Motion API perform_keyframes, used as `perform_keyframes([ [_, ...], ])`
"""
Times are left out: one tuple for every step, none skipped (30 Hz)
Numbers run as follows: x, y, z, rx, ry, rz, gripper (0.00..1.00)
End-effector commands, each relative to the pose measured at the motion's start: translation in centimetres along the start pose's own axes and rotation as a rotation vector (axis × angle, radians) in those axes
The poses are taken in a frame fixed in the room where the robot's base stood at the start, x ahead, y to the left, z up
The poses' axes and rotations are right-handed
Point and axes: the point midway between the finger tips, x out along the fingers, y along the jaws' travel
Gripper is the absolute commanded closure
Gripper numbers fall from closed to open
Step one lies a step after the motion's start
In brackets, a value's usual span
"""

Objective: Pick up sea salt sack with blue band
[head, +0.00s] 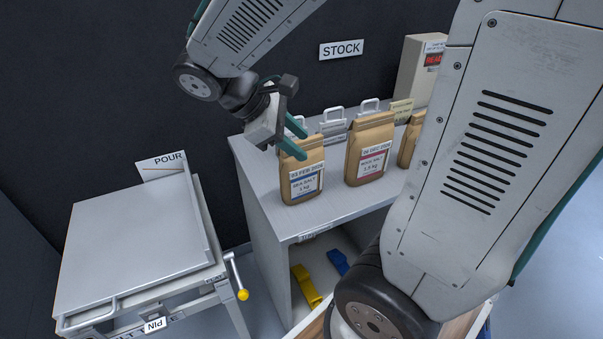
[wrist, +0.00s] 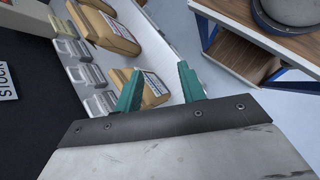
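The sea salt sack with the blue band (head: 303,183) is a brown paper sack standing upright at the left end of the grey counter (head: 252,170). Its label reads 03 FEB 2026, SEA SALT, 1 kg. My gripper (head: 304,147) has two green fingers, spread apart and empty. In the head view they overlap the top of this sack; I cannot tell whether they touch it. In the wrist view the sack (wrist: 155,91) shows beyond the fingers, partly hidden by the left one, with part of it in the gap.
A rock salt sack with a red band (head: 370,150) stands to the right, with another sack (head: 408,140) partly hidden. White-handled holders (head: 333,127) line the back. Yellow (head: 306,287) and blue (head: 338,262) items lie below.

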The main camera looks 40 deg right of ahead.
Motion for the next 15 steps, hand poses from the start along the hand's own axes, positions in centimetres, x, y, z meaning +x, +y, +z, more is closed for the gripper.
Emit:
perform_keyframes([
  [0.3, 1.1, -1.4, -0.082, -0.067, 0.037, 0.60],
  [0.4, 1.8, -2.1, -0.130, -0.105, 0.062, 0.60],
  [0.5, 2.6, -3.0, -0.190, -0.154, 0.093, 0.60],
  [0.6, 3.2, -3.8, -0.232, -0.187, 0.115, 0.60],
  [0.7, 3.7, -4.5, -0.274, -0.220, 0.136, 0.60],
  [0.7, 4.4, -5.4, -0.324, -0.261, 0.162, 0.60],
  [0.8, 4.8, -6.1, -0.358, -0.289, 0.180, 0.60],
  [0.9, 5.2, -6.7, -0.389, -0.314, 0.195, 0.60],
  [0.9, 5.7, -7.4, -0.425, -0.343, 0.215, 0.60],
  [0.9, 6.0, -7.9, -0.448, -0.363, 0.228, 0.60],
  [1.0, 6.2, -8.3, -0.469, -0.379, 0.237, 0.60],
  [1.0, 6.4, -8.8, -0.491, -0.397, 0.249, 0.60],
  [1.0, 6.6, -9.0, -0.503, -0.407, 0.255, 0.60],
  [1.0, 6.7, -9.2, -0.514, -0.416, 0.262, 0.60],
  [1.2, 6.9, -9.4, -0.524, -0.424, 0.266, 0.60],
])
